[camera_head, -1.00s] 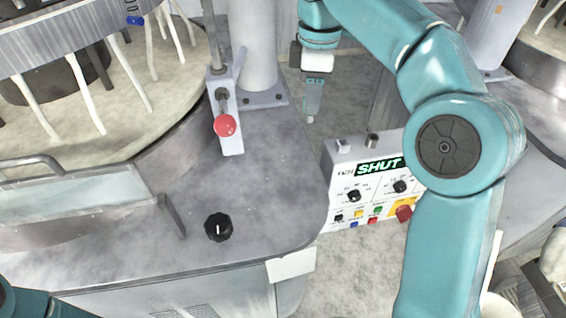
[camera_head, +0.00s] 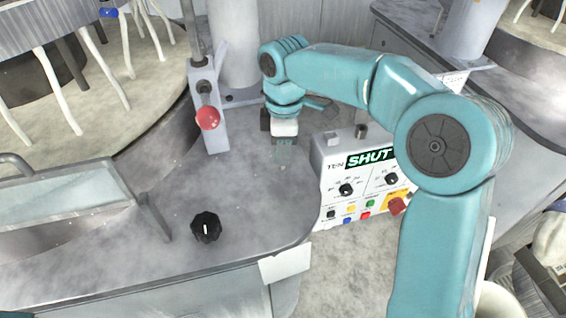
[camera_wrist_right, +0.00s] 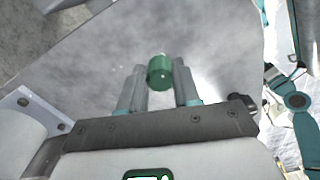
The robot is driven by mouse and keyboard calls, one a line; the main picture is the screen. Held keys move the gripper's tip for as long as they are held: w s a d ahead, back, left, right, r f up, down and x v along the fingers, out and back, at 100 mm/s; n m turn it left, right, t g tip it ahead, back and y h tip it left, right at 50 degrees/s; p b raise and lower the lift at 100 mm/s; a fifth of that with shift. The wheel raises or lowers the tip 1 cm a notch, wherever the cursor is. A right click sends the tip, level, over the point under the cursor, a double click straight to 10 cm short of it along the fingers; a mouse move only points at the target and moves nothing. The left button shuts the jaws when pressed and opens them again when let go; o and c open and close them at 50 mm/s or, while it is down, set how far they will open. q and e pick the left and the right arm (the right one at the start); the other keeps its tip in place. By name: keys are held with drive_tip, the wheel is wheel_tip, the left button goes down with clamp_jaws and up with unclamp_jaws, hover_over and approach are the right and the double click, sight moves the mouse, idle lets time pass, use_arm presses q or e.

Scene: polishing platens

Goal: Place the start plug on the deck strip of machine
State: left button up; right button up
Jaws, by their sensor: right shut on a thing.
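My right gripper (camera_head: 284,152) is over the right part of the grey machine deck (camera_head: 255,195), just left of the control box. In the right wrist view my right gripper (camera_wrist_right: 160,85) is shut on a green cylindrical plug (camera_wrist_right: 160,72), held between the two fingertips with the grey deck surface behind it. In the head view the plug is hard to make out at the fingertips. Whether it touches the deck cannot be told. My left gripper is out of view.
A white control box (camera_head: 365,180) with knobs and coloured buttons stands right of the deck edge. A red knob (camera_head: 208,118) on a grey post and a black dial (camera_head: 206,227) stand on the deck. The deck between them is clear.

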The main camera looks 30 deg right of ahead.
drive_tip(key=shift+f, duration=2.3)
drive_tip(key=shift+f, duration=0.1)
drive_tip(key=o, duration=1)
drive_tip(key=shift+o, duration=0.2)
wheel_tip(320, 180, up, 12)
drive_tip(key=shift+r+p, duration=0.15)
drive_tip(key=shift+p, duration=0.3)
drive_tip(key=shift+s, duration=0.1)
